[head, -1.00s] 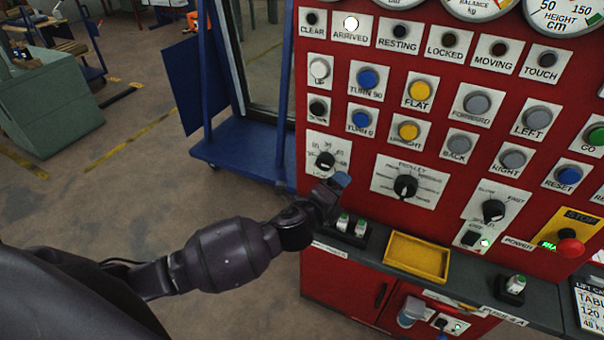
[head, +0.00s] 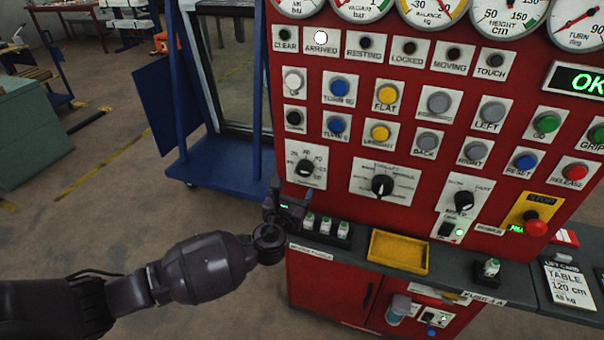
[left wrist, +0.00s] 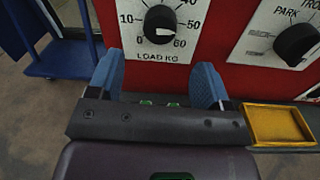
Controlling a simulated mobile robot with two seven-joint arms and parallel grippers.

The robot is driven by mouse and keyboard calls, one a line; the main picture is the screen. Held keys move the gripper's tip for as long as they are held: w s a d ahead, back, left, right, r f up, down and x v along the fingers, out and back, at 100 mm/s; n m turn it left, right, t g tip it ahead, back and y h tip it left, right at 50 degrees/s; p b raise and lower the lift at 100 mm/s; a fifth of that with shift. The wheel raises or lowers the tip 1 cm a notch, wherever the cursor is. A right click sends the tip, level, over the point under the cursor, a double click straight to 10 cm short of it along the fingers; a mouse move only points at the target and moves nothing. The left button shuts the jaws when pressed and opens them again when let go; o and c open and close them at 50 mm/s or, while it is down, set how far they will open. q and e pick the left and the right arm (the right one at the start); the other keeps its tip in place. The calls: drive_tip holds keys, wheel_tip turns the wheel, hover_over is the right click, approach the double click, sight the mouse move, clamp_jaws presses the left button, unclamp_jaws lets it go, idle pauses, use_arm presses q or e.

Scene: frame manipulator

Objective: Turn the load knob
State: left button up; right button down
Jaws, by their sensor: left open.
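The load knob (head: 305,167) is a black dial on a white plate at the lower left of the red panel. In the left wrist view the knob (left wrist: 160,24) shows above the words LOAD KG, its white mark pointing right, between 50 and 60. My left gripper (head: 284,197) is just below and left of the knob's plate in the head view. In the left wrist view its blue fingers (left wrist: 164,84) are wide apart and empty, below the knob and not touching it. My right gripper is not in view.
The trolley knob (head: 382,186) is to the right. A shelf below holds spare fuses (head: 326,228) and a yellow tray (head: 398,251), close under my left gripper. A red stop button (head: 535,227) is further right. A blue cart (head: 222,165) stands at the left.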

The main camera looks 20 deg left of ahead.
sight(303, 172)
use_arm(q)
drive_tip(key=w, duration=0.7)
drive_tip(key=shift+w, duration=0.3)
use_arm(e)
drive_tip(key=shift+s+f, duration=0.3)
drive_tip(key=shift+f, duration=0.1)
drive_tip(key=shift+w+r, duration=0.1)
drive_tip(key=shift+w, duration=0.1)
